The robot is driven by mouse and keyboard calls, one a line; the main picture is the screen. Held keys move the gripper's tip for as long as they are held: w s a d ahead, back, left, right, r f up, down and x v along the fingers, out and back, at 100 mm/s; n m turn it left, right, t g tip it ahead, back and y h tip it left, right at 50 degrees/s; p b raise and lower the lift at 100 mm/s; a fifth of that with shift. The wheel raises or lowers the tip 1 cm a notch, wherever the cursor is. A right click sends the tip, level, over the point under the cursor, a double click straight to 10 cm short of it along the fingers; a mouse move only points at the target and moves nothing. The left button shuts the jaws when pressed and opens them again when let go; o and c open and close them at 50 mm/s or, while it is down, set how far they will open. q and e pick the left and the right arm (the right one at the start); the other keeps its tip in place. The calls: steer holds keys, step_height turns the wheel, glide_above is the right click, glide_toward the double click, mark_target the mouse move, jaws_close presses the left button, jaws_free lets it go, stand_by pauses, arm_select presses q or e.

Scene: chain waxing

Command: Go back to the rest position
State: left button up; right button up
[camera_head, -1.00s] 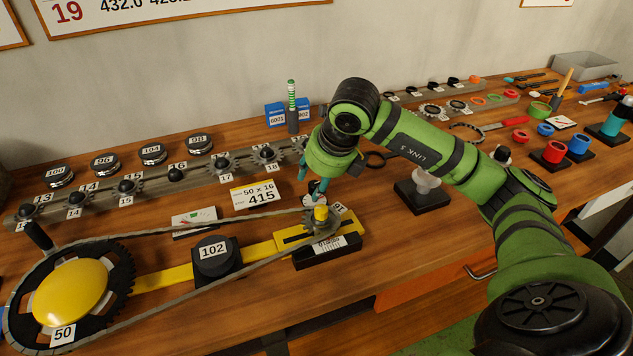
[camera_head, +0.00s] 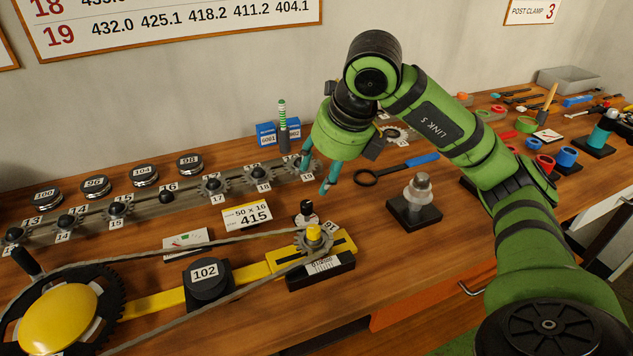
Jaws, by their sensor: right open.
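My right gripper (camera_head: 317,175) has teal fingertips that stand apart, with nothing between them. It hangs in the air above the bench, behind and above the small sprocket (camera_head: 313,241) with the yellow cap. My green right arm comes in from the lower right and bends at the top. The chain (camera_head: 200,245) runs around the small sprocket and the large black chainring with a yellow dome (camera_head: 57,320). A small black knob with a light collar (camera_head: 306,213) stands just behind the small sprocket. My left gripper is not in view.
A rail with numbered sprockets (camera_head: 213,186) lies behind the chain. A black block with a grey stepped post (camera_head: 416,192) stands right of the gripper. A green-striped stick (camera_head: 283,120) stands near the blue boxes (camera_head: 266,133). Bare wood (camera_head: 385,240) lies at the front right.

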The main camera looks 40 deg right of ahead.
steer(key=shift+s+r, duration=0.2)
steer(key=shift+r, duration=0.25)
